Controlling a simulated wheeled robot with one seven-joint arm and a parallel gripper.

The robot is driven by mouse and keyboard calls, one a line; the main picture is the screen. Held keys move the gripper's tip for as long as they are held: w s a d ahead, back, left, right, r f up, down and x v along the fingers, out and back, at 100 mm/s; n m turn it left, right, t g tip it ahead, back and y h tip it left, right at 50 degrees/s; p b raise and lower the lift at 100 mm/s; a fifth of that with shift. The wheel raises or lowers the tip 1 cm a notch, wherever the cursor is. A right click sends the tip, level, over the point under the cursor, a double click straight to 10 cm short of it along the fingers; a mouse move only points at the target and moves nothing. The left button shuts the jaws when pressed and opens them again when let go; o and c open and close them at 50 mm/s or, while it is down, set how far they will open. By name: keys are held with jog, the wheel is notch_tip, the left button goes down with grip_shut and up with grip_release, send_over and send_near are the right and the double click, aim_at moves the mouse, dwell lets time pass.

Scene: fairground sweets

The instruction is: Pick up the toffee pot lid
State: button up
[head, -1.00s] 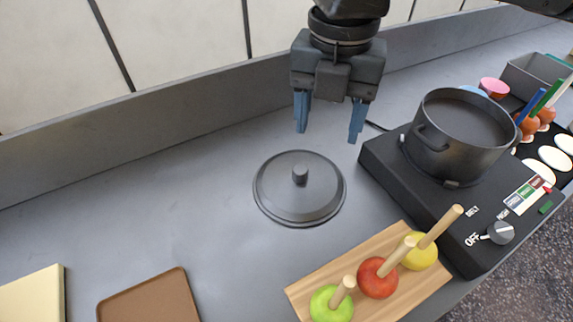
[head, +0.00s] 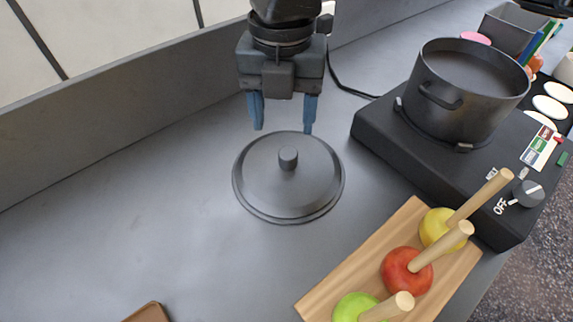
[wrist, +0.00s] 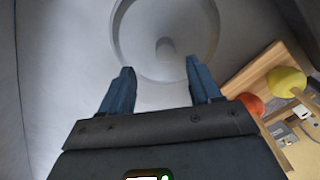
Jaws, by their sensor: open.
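The toffee pot lid (head: 265,190) is a round dark grey disc with a short knob (head: 288,157) at its centre. It lies flat on the grey counter, left of the hob. My gripper (head: 283,129) is open and empty, its blue fingers pointing down above and behind the knob in the head view. In the wrist view the lid (wrist: 135,45) shows beyond the open fingertips (wrist: 160,68), with the knob (wrist: 165,49) roughly between them. The fingers do not appear to touch the knob.
A dark pot (head: 450,105) stands on the black hob (head: 385,140) at right. A wooden board (head: 335,290) with green, red and yellow apples on sticks lies at front right. A brown tray corner (head: 150,313) shows at the bottom. The counter left of the lid is clear.

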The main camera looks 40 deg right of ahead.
aim_at(288, 152)
jog(key=shift+s+d+f, duration=0.1)
jog(key=shift+s+f, duration=0.1)
jog(key=shift+f, duration=1.15)
jog(key=shift+s+d+f, duration=0.1)
jog(key=shift+s+f, duration=0.1)
jog(key=shift+f, duration=1.15)
jog(key=shift+c, duration=0.4)
grip_shut()
